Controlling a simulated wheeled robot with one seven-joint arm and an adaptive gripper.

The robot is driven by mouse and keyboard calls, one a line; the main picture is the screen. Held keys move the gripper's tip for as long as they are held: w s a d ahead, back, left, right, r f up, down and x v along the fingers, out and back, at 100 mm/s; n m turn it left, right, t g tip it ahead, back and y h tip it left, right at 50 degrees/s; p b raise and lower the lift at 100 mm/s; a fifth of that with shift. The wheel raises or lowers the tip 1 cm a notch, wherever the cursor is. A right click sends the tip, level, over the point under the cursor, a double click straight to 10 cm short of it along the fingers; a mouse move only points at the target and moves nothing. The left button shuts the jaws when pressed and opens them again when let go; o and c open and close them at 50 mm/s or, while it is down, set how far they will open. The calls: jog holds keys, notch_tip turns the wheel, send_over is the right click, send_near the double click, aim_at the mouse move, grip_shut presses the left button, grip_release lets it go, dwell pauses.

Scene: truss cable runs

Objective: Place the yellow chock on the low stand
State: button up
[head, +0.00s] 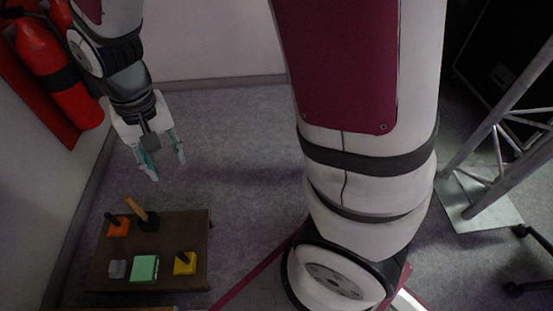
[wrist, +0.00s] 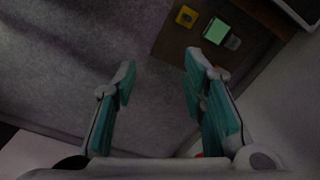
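The yellow chock (head: 185,266) has a dark upright peg and sits near the front right of a low dark brown platform (head: 185,226). It also shows at the top of the wrist view (wrist: 187,16). A flat green block (head: 145,268) lies just left of it, and also shows in the wrist view (wrist: 216,31). I cannot tell whether the platform or the green block is the low stand. My gripper (head: 168,171) is open and empty, above and behind the platform. Its spread fingers (wrist: 160,62) have nothing between them.
An orange chock (head: 118,229), a black piece with a wooden handle (head: 148,223) and a grey block (head: 117,268) share the platform. Red extinguishers (head: 50,70) hang on the left wall. A metal truss (head: 490,150) stands at right. Floor behind the platform is clear.

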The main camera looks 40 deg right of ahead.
jog(key=s+d+r+n, duration=0.1)
jog(key=s+d+r, duration=0.5)
jog(key=s+r, duration=0.4)
jog(key=s+d+r, duration=0.1)
jog(key=s, duration=0.6)
jog(key=s+d+r+n, duration=0.1)
jog(key=s+d+r, duration=0.1)
jog(key=s, duration=0.5)
jog(key=shift+s+d+r, duration=0.2)
jog(key=shift+s+d, duration=0.05)
jog(key=shift+s, duration=0.15)
